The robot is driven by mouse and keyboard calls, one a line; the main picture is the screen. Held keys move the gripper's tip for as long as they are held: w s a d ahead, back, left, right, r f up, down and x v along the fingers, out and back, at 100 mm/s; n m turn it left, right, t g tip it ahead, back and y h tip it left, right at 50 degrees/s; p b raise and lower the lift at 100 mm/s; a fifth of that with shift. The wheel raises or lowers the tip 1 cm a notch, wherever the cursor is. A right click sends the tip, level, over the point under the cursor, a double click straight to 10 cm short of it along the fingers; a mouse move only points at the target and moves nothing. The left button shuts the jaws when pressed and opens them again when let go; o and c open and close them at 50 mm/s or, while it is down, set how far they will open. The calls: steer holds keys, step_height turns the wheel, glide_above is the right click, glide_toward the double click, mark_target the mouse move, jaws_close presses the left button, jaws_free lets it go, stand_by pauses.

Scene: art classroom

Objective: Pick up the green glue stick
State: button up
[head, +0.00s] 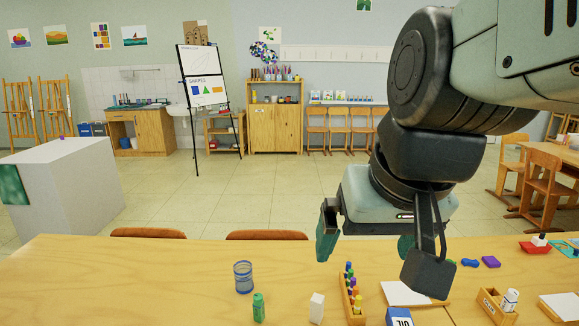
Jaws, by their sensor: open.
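The green glue stick (259,307) stands upright on the wooden table (120,290) near its front edge, left of the middle. My gripper (372,262) hangs over the table to the right of the glue stick and higher up. Its fingers are spread apart with nothing visible between them.
A blue mesh cup (243,277) stands just behind the glue stick. A white block-like item (317,308) stands to its right, then a wooden rack (352,300) of coloured bottles. A blue box (398,317) is further right. The table's left side is clear.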

steer(key=shift+t+h, duration=0.3)
steer(key=shift+h, duration=0.2)
steer(key=s, duration=0.1)
steer(key=s+d, duration=0.1)
steer(key=s, duration=0.1)
steer(key=s+d, duration=0.1)
steer(key=s, duration=0.1)
steer(key=shift+s, duration=0.1)
steer(key=c, duration=0.8)
